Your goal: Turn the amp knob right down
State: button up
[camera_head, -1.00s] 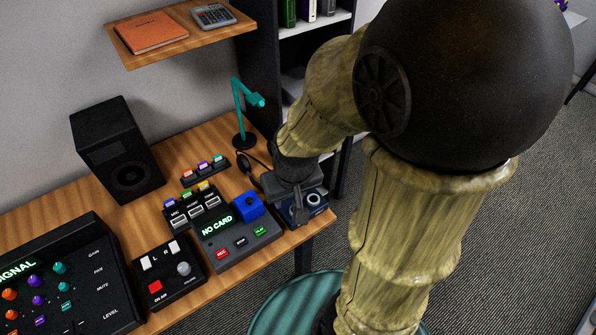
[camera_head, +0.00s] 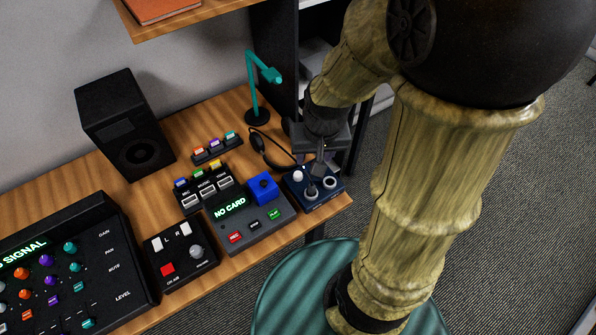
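The amp appears to be the small dark blue box (camera_head: 318,199) at the right front corner of the desk. A round white knob (camera_head: 297,174) shows on its top left, and two ringed sockets (camera_head: 330,183) show on its right and front. My gripper (camera_head: 316,174) points down over the back and middle of the box. The white knob is in view just left of the fingers. The fingers are dark and small here, so I cannot tell their gap or whether they touch the box. No marking of the knob's setting can be read.
A grey device reading NO CARD (camera_head: 255,228) with a blue block (camera_head: 263,187) stands just left of the amp. A teal round seat (camera_head: 290,290) is below the desk edge. A mixer (camera_head: 105,285) lies left.

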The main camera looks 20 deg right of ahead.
aim_at(298, 174)
jog(key=w+f+m+g+b, duration=0.1)
jog(key=w+f+m+g, duration=0.1)
jog(key=w+f+m, duration=0.5)
jog(key=w+m, duration=0.2)
jog(key=w, duration=0.3)
jog(key=shift+w+a+b, duration=0.2)
jog(key=shift+b, duration=0.15)
jog(key=shift+f, duration=0.15)
notch_tip(298, 174, down, 17)
jog(key=shift+f, duration=0.15)
jog(key=c, duration=1)
